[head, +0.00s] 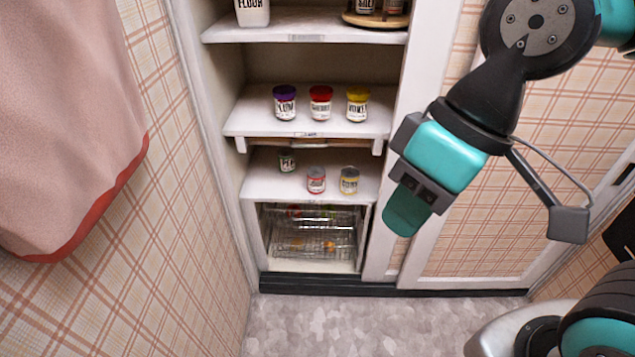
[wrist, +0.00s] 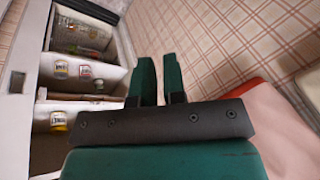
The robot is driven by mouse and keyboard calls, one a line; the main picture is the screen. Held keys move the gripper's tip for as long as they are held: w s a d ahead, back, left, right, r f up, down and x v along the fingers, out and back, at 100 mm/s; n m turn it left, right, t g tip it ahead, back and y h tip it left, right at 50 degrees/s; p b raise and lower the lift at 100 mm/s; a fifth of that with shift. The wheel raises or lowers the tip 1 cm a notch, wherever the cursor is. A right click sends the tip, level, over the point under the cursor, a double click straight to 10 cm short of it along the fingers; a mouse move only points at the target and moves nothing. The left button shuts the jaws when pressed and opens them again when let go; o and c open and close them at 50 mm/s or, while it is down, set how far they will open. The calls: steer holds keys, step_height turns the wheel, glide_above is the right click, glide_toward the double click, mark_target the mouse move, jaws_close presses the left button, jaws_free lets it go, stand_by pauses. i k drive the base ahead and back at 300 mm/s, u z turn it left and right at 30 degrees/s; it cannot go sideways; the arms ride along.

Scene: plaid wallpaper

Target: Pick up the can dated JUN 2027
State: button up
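Three small cans stand on the lower shelf in the head view: one with a green label (head: 287,162) at the back left, a red one (head: 316,180) in the front middle and a yellow one (head: 349,180) at the front right. No date is legible on any of them. The yellow can (wrist: 60,69), the red can (wrist: 85,72) and the green-labelled can (wrist: 98,84) also show at left in the wrist view. My gripper (head: 405,212) hangs right of the shelves, apart from the cans. In the wrist view its fingers (wrist: 159,57) are parted with nothing between them.
Three jars with purple (head: 285,104), red (head: 320,104) and yellow (head: 357,104) lids stand on the shelf above. A wire basket (head: 312,240) sits below the cans. The cabinet's right frame (head: 388,225) stands near my gripper. A pink cloth (head: 70,120) hangs at left.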

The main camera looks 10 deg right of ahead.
mark_target(316, 175)
steer(key=z, duration=0.2)
steer(key=i, duration=0.95)
steer(key=u, duration=0.3)
